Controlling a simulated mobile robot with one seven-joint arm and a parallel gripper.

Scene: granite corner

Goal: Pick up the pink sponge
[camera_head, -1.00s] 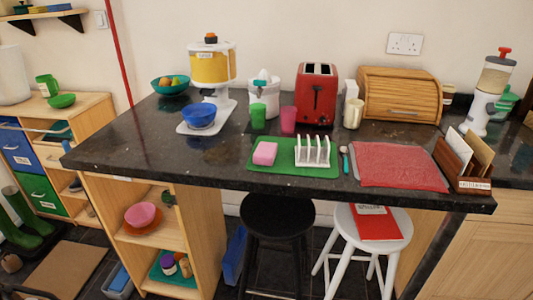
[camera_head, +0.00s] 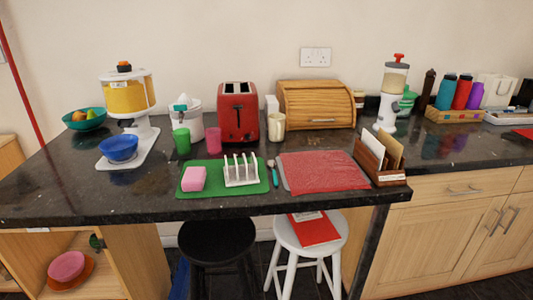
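The pink sponge (camera_head: 193,179) is a small block lying on the left part of a green mat (camera_head: 215,188) on the dark granite counter. A white toast rack (camera_head: 241,171) stands on the same mat, just right of the sponge. The sponge's top and front faces are clear of anything. My gripper is not in view.
A red mat (camera_head: 322,171), a letter rack (camera_head: 379,161) and a small spoon lie to the right. Two stools are under the front edge. The counter's front left is bare.

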